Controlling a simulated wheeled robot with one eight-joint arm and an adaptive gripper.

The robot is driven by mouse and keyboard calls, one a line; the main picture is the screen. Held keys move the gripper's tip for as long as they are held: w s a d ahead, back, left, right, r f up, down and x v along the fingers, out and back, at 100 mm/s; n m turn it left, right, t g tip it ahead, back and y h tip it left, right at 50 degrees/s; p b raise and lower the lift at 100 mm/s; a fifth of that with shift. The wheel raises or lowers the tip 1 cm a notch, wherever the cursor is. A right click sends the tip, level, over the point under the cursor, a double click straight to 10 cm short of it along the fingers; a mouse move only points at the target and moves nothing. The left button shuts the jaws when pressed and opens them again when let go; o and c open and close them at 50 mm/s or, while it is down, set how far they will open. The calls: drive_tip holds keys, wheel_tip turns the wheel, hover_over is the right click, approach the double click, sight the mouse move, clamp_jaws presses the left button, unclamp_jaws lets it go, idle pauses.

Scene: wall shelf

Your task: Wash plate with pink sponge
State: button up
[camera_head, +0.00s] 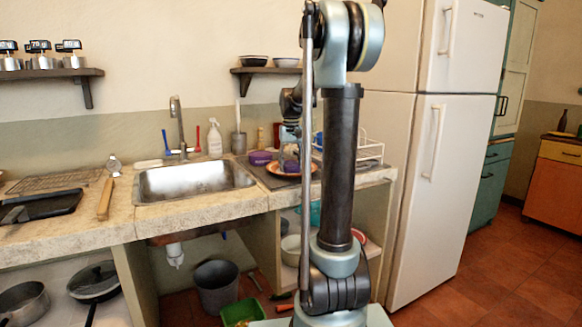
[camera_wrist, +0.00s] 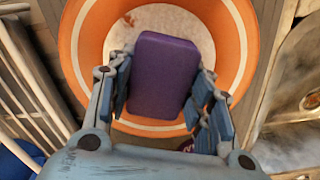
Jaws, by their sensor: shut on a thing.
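A purple sponge (camera_wrist: 165,70) is between the fingers of my gripper (camera_wrist: 163,92) in the wrist view, and my gripper is shut on it. No clearly pink sponge shows. An orange plate (camera_wrist: 85,45) with a pale centre lies beneath the sponge; whether they touch, I cannot tell. In the head view the plate (camera_head: 277,170) lies on the counter right of the sink, with the held sponge (camera_head: 291,166) over it. My arm hides part of this area. A second purple block (camera_head: 260,158) lies just left of the plate.
A metal sink (camera_head: 195,178) is left of the plate. A white dish rack (camera_head: 368,150) stands to the right, and the fridge (camera_head: 440,150) beyond it. A spray bottle (camera_head: 214,138) stands behind the sink. A small wall shelf (camera_head: 268,70) is above.

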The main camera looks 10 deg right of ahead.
drive_tip(key=shift+r, duration=0.1)
drive_tip(key=shift+s+d+r, duration=0.1)
drive_tip(key=shift+s+r, duration=0.1)
drive_tip(key=shift+r, duration=1.55)
drive_tip(key=shift+s+r, duration=0.15)
drive_tip(key=shift+r, duration=1.55)
